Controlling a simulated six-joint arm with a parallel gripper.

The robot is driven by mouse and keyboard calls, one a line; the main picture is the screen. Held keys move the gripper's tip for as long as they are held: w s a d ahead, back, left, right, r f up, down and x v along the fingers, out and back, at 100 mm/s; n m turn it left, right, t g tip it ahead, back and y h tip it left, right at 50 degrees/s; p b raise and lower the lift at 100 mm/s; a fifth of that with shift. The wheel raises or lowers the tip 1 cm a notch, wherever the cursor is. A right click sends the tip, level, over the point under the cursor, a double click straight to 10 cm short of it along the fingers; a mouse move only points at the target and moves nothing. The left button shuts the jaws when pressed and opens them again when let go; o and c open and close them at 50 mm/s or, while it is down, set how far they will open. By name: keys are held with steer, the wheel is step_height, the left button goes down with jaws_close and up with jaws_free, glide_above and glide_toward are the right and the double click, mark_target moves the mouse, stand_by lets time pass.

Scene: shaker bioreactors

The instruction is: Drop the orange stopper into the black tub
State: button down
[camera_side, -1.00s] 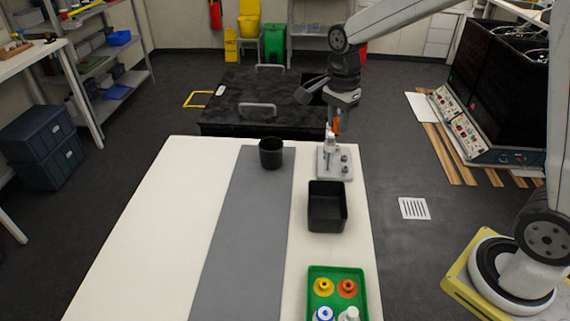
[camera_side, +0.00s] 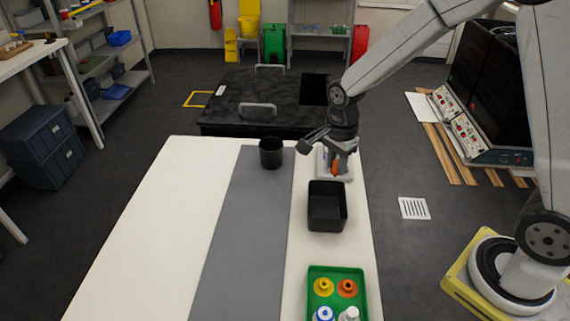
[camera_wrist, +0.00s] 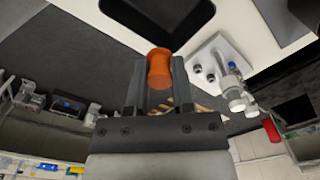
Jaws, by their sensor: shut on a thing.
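The orange stopper (camera_side: 335,169) is held between the fingers of my gripper (camera_side: 336,166). In the wrist view the stopper (camera_wrist: 159,68) stands out past the two fingertips, which are closed on its sides. The black tub (camera_side: 327,226) is an open rectangular box on the white table, just in front of the gripper in the side view. The tub also shows at the top of the wrist view (camera_wrist: 165,22), cut off by the frame edge. The stopper is outside the tub's outline in both views. The tub looks empty.
A light grey holder (camera_wrist: 217,62) with holes and clear glassware stands beside the stopper, partly hidden by my arm in the side view. A round black cup (camera_side: 271,153) stands left of it.

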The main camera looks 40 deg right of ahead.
steer(key=shift+f, duration=1)
steer(key=shift+f, duration=2.95)
steer(key=shift+c, duration=2)
jaws_free()
steer(key=shift+r, duration=0.1)
steer(key=shift+r, duration=3.8)
steer(key=shift+s, duration=0.1)
